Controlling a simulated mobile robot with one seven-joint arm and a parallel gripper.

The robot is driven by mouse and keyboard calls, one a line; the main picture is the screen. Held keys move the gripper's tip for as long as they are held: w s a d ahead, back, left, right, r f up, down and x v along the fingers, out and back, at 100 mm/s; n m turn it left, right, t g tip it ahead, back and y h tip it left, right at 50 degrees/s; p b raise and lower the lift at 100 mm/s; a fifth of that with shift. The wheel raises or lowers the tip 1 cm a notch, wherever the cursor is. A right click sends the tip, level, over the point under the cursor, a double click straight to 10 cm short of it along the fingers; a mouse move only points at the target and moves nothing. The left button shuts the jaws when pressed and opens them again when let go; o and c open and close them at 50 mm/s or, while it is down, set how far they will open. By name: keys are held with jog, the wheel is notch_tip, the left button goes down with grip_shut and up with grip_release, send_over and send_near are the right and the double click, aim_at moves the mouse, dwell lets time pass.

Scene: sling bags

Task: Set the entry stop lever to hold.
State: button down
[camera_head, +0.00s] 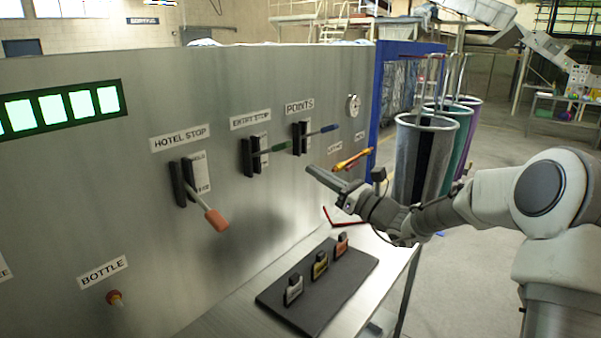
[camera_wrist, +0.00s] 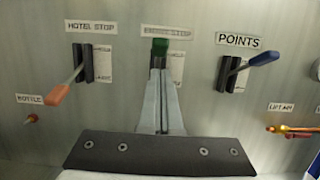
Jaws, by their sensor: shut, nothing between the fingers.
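The entry stop lever has a green handle (camera_head: 279,147) and sticks out of a dark slot in the grey panel, under the ENTRY STOP label (camera_head: 250,119). In the head view it points outward and slightly up. In the wrist view its green end (camera_wrist: 160,46) shows just above my fingertips, which hide much of the slot. My gripper (camera_head: 311,172) is shut and empty, in front of the panel, below and right of the handle in the head view. It also shows in the wrist view (camera_wrist: 161,76). Whether it touches the lever cannot be told.
The hotel stop lever with an orange handle (camera_head: 216,219) hangs down at left. The points lever with a blue handle (camera_head: 323,131) is close at right. An orange-yellow handle (camera_head: 352,159) sits further right. A dark tray (camera_head: 300,318) with several tags lies below.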

jog(key=s+d, duration=0.3)
jog(key=shift+d+r, duration=0.35)
jog(key=shift+d, duration=0.05)
